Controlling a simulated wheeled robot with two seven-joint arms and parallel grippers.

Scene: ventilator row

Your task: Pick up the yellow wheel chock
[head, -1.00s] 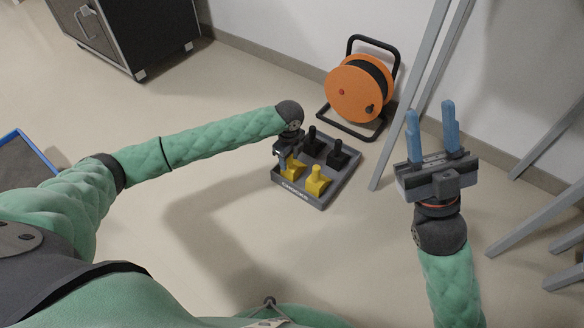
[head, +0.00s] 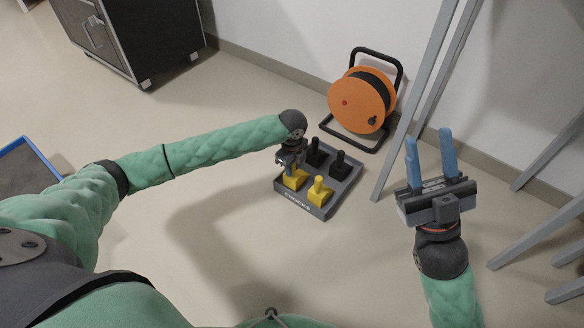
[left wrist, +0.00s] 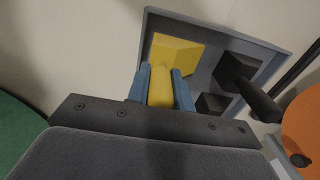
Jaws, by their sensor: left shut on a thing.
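A yellow wheel chock (head: 294,181) is at the near left of the grey tray (head: 309,205). My left gripper (head: 288,172) is shut on its upright handle. In the left wrist view the handle (left wrist: 160,88) stands between the blue fingers, and the yellow wedge (left wrist: 178,50) shows beyond them. I cannot tell whether the wedge is resting in the tray or just clear of it. A second yellow chock (head: 319,191) stands at the near right of the tray. My right gripper (head: 430,155) is open and empty, away to the right.
Two black chocks, one (head: 316,153) at far left and one (head: 340,165) at far right, share the tray. An orange cable reel (head: 359,102) stands behind by the wall. Grey legs (head: 402,130) rise on the right. A dark cabinet (head: 130,35) is at back left.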

